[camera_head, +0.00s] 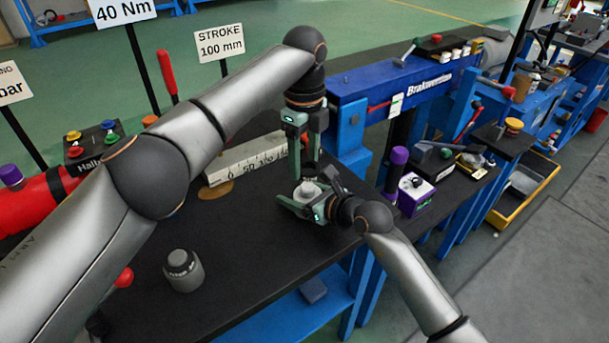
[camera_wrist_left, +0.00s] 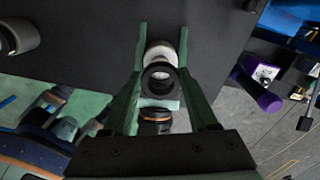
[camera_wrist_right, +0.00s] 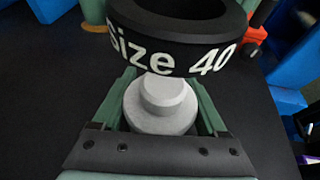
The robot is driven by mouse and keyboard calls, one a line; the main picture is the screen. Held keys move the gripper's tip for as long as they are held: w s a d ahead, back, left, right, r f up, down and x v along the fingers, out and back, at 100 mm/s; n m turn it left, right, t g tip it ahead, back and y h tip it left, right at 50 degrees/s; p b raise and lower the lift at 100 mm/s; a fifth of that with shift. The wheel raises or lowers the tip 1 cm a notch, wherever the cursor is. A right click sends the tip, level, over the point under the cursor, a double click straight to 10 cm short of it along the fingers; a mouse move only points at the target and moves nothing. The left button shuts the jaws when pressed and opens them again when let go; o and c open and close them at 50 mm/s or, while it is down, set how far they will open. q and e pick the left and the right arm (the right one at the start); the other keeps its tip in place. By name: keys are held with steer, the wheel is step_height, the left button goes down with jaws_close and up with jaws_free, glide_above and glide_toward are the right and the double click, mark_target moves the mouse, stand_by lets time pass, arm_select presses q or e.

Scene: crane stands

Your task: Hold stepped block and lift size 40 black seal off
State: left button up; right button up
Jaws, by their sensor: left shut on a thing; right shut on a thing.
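The grey stepped block (camera_wrist_right: 160,108) stands on the dark bench top between the fingers of my right gripper (camera_head: 307,192), which is shut on its lower, wider part. The size 40 black seal (camera_wrist_right: 180,38), a ring with white lettering, is held above the block by my left gripper (camera_head: 304,165), which comes down from above. In the right wrist view a gap at the front shows between the seal and the block's top. In the left wrist view the seal (camera_wrist_left: 160,78) sits between the fingers, with the pale block (camera_wrist_left: 158,50) behind it.
A second grey stepped cylinder (camera_head: 183,270) stands at the front left of the bench. A pale stroke scale (camera_head: 245,158) lies behind my grippers. A purple-and-white box (camera_head: 415,195) and a purple-capped post (camera_head: 396,170) stand to the right.

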arm_select(q)
step_height(320, 180, up, 4)
steer(key=shift+r, duration=0.25)
arm_select(e)
steer(key=o, duration=1.3)
